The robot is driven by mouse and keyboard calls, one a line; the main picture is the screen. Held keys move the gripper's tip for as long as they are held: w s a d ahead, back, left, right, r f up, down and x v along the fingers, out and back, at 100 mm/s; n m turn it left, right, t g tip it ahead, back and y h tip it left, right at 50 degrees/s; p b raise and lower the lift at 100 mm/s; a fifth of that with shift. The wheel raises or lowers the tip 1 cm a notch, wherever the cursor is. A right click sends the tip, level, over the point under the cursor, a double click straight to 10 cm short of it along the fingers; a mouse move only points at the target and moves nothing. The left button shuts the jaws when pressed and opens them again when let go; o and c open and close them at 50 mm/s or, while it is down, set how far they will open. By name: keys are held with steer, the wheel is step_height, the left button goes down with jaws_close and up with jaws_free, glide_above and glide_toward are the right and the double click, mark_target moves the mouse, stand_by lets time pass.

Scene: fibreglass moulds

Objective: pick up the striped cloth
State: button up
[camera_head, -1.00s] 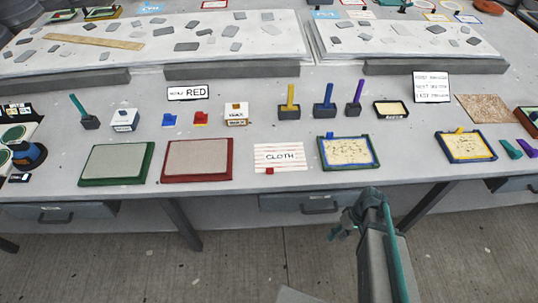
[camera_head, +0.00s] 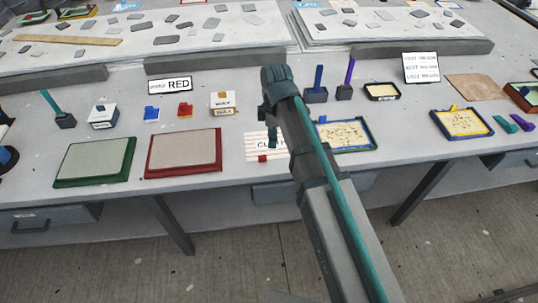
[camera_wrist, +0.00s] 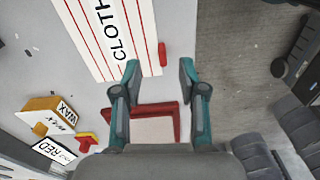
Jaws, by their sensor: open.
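The striped cloth (camera_head: 258,148) lies flat near the front edge of the table, white with red stripes and the word CLOTH. My arm covers its right part in the head view. In the wrist view the cloth (camera_wrist: 108,32) is at the top, with a small red tab (camera_wrist: 162,54) at its edge by the table edge. My gripper (camera_wrist: 158,72) is open and empty, its fingertips apart and just below the cloth in that view.
A red-framed panel (camera_head: 184,152) and a green-framed panel (camera_head: 95,161) lie left of the cloth. A blue-framed tray (camera_head: 345,134) lies to its right. WAX blocks (camera_head: 223,103), a RED sign (camera_head: 170,84) and upright-handled tools (camera_head: 317,88) stand behind. The floor shows beyond the front edge.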

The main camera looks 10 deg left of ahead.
steer(key=shift+n, duration=0.4)
steer(key=shift+s+a+f+p, duration=0.1)
steer(key=shift+a+f, duration=0.2)
steer(key=shift+f, duration=0.4)
steer(key=shift+s+a+f+p, duration=0.1)
steer(key=shift+a+f, duration=0.25)
steer(key=shift+f, duration=0.3)
steer(key=shift+s+a+f+p, duration=0.1)
steer(key=shift+a+f, duration=0.2)
steer(key=shift+f, duration=0.4)
steer(key=shift+s+d+f+p, duration=0.15)
steer(key=shift+f+p, duration=0.8)
steer(key=shift+f, duration=1.65)
jaws_close()
